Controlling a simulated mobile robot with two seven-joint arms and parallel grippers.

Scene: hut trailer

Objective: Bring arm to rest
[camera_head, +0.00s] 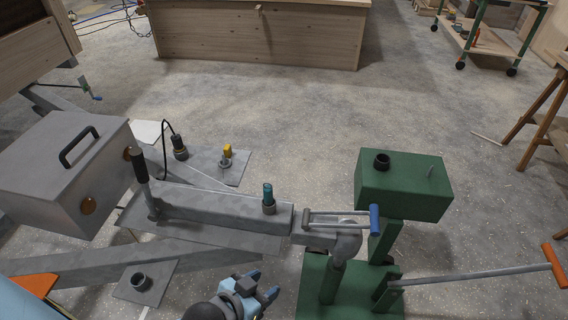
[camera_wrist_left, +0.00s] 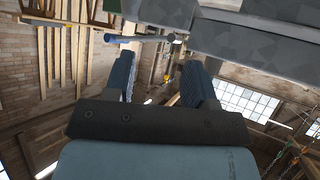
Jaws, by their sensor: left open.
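My left gripper (camera_head: 265,285) is low in the head view, below the grey trailer drawbar (camera_head: 215,212) and left of the green stand (camera_head: 318,284). Its two blue fingers are apart with nothing between them. In the left wrist view the open fingers (camera_wrist_left: 157,72) point up, towards the ceiling and the grey underside of a beam (camera_wrist_left: 260,45). A grey bar with a blue end (camera_wrist_left: 122,38) shows beyond the fingertips. My right gripper is not in view.
A grey box with a black handle (camera_head: 60,172) sits left on the trailer frame. A green block (camera_head: 403,190) stands right of the coupling, with a blue-ended lever (camera_head: 373,218) close by. An orange-handled bar (camera_head: 470,275) reaches right. Open floor (camera_head: 290,120) lies behind.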

